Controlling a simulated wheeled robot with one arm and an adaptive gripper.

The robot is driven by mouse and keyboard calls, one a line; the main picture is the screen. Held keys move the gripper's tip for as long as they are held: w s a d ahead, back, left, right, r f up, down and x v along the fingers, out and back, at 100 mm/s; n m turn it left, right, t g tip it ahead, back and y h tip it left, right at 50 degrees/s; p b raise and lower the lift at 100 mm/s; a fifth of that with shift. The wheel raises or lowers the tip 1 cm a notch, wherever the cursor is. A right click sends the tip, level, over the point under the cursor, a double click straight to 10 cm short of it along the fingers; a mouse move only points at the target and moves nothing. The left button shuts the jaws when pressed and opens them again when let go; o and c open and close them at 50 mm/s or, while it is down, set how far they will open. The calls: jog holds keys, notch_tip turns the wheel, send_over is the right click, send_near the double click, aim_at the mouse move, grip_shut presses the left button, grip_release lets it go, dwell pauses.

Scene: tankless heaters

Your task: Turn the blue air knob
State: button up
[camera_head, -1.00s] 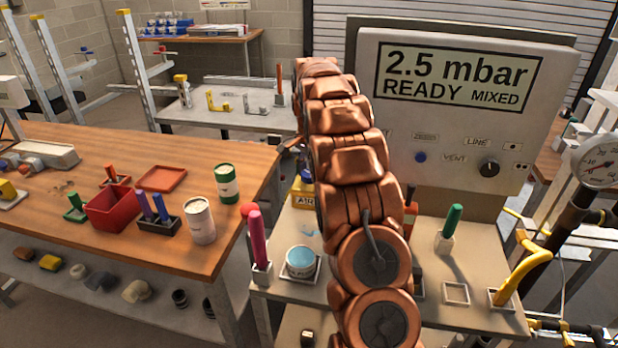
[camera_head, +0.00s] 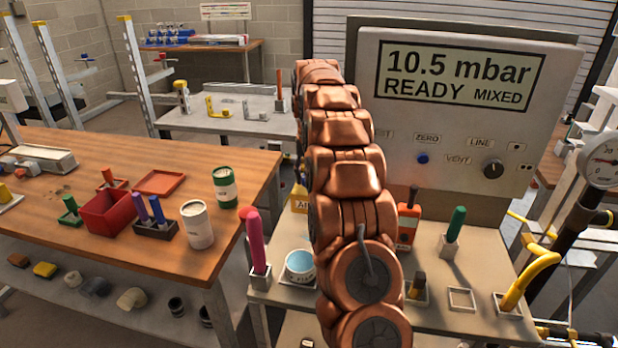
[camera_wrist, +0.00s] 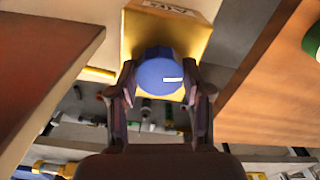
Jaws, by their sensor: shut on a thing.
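The blue air knob (camera_wrist: 158,70) sits on the yellow air box (camera_wrist: 205,35) in the wrist view. Its white mark lies level, to the right of its middle. My gripper (camera_wrist: 160,82) is shut on the knob, one finger on each side. In the head view a strip of the yellow air box (camera_head: 299,199) shows left of my arm; my arm hides the knob and my gripper there. The grey panel (camera_head: 460,220) has a display (camera_head: 458,77) reading 10.5 mbar, READY, MIXED.
The box's bench (camera_head: 455,280) also holds a pink rod (camera_head: 256,240), a blue-topped tub (camera_head: 299,264), a green rod (camera_head: 456,224) and an orange device (camera_head: 408,228). A yellow pipe (camera_head: 528,275) and a gauge (camera_head: 602,160) stand right. A wooden table (camera_head: 60,225) is left.

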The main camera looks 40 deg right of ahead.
jog(key=shift+n, duration=0.4)
jog(key=o, duration=1.2)
jog(key=shift+c, duration=0.2)
jog(key=shift+r, duration=0.1)
jog(key=shift+r, duration=3.7)
